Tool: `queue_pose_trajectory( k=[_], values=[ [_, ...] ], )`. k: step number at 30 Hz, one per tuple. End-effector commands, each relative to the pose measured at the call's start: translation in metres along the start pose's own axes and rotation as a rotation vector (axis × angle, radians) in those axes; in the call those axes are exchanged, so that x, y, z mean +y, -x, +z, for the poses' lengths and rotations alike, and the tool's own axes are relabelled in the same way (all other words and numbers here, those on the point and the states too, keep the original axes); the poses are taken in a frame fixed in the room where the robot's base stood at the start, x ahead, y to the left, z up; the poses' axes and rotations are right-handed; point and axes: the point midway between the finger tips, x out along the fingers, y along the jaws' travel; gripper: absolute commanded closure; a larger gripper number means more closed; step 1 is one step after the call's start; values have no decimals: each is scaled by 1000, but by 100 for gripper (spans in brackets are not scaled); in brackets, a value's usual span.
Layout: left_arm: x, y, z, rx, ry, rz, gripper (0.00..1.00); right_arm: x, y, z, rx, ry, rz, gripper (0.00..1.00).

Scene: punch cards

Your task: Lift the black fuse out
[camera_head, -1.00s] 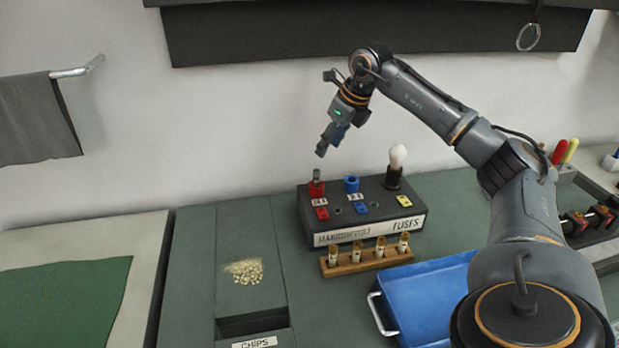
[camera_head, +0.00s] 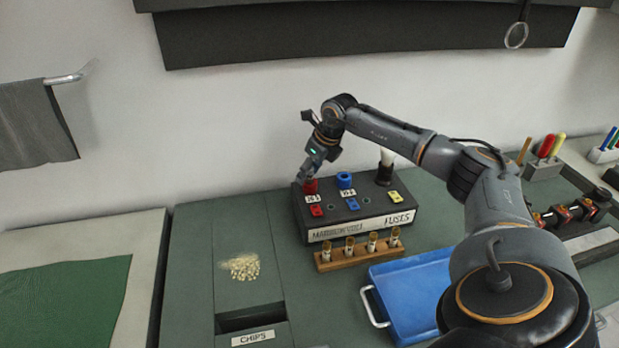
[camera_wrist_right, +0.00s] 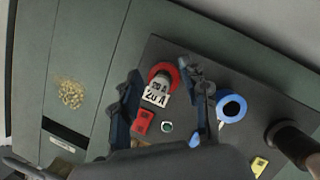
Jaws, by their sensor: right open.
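A dark fuse box (camera_head: 357,225) with sockets stands on the green bench. At its left a red holder (camera_head: 311,187) with a grey-topped fuse stands behind a "20 A" label; in the wrist view the red holder (camera_wrist_right: 154,69) lies between my fingers. A black holder (camera_head: 384,177) with a white bulb-like top stands at the box's right end; it shows dark in the wrist view (camera_wrist_right: 290,142). My right gripper (camera_head: 305,177) is open, its fingers (camera_wrist_right: 164,77) spread either side of the grey-topped fuse. Contact cannot be told. My left gripper is out of view.
A blue ring-shaped holder (camera_head: 345,181) stands close to the right of the red one. A wooden rack (camera_head: 346,261) with several small fuses is in front of the box. A blue tray (camera_head: 412,290) lies at front right. Pale chips (camera_head: 243,267) lie at left.

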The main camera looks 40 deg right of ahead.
Motion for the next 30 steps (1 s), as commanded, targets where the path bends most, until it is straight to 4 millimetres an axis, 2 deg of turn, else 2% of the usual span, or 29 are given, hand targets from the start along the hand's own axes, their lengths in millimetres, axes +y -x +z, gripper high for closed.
queue_pose_trajectory(
  k=[3, 9, 10, 23, 30],
  values=[
    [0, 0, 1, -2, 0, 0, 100, 0, 0, 0, 0, 0, 0, 57],
    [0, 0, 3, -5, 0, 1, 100, 0, 0, 0, 0, 0, 0, 98],
    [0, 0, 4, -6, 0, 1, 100, 0, 0, 0, 0, 0, 0, 100],
    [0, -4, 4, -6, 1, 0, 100, 0, 4, 2, -2, 0, -1, 100],
    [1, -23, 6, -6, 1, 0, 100, -1, 30, 12, -6, 1, -2, 100]
  ],
)
